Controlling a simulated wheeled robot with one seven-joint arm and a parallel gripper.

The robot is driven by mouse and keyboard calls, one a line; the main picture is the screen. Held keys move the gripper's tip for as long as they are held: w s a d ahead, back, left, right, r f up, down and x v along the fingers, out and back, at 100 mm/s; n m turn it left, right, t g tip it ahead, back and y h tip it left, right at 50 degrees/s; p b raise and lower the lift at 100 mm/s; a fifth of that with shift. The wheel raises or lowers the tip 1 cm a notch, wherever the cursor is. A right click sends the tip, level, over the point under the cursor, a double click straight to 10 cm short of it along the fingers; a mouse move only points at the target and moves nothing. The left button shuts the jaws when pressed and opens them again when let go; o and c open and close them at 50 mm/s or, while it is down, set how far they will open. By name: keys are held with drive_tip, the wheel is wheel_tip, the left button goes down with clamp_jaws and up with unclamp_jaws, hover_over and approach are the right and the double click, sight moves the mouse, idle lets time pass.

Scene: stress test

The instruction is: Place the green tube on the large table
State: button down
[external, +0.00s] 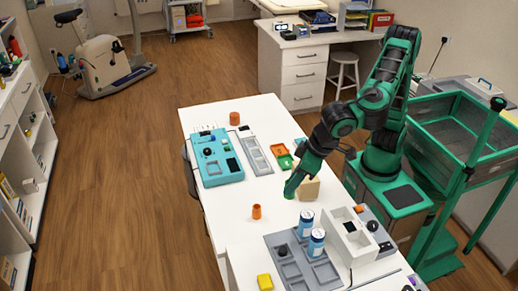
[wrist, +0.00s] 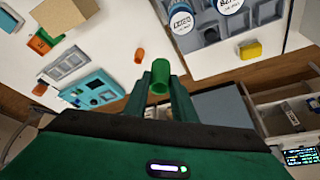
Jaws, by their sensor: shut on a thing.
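The green tube (wrist: 159,75) stands out between the two fingers of my gripper (wrist: 160,98) in the wrist view. My gripper is shut on it. In the external view my green gripper (external: 291,187) is over the large white table (external: 230,205), in front of the beige block. There I cannot tell the tube apart from the green gripper. The table top also shows in the wrist view (wrist: 115,35). How high the tube is above the table is unclear.
The beige block (external: 308,188) is close to my gripper. An orange cup (external: 256,211) stands at its lower left. A teal panel (external: 216,158) lies farther left. Two blue-white cans (external: 316,243) stand on a grey tray (external: 287,270). Bare table shows around the orange cup.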

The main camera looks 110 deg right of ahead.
drive_tip(key=s+d+r+m+g+h, duration=0.2)
drive_tip(key=s+d+m+g, duration=0.2)
drive_tip(key=s+d+m, duration=0.6)
drive_tip(key=shift+m, duration=0.4)
drive_tip(key=f, duration=0.8)
drive_tip(key=w+a+f, duration=0.1)
drive_tip(key=f, duration=0.6)
drive_tip(key=w+f, duration=0.1)
drive_tip(key=f, duration=0.7)
drive_tip(key=shift+w+a+f, duration=0.2)
drive_tip(key=shift+w+f, duration=0.05)
drive_tip(key=shift+f, duration=0.1)
drive_tip(key=shift+f, duration=0.1)
drive_tip(key=c, duration=1.5)
unclamp_jaws()
drive_tip(key=shift+c, duration=0.2)
drive_tip(key=shift+o, duration=0.3)
drive_tip(key=v, duration=1.2)
drive_tip(key=shift+s, duration=0.25)
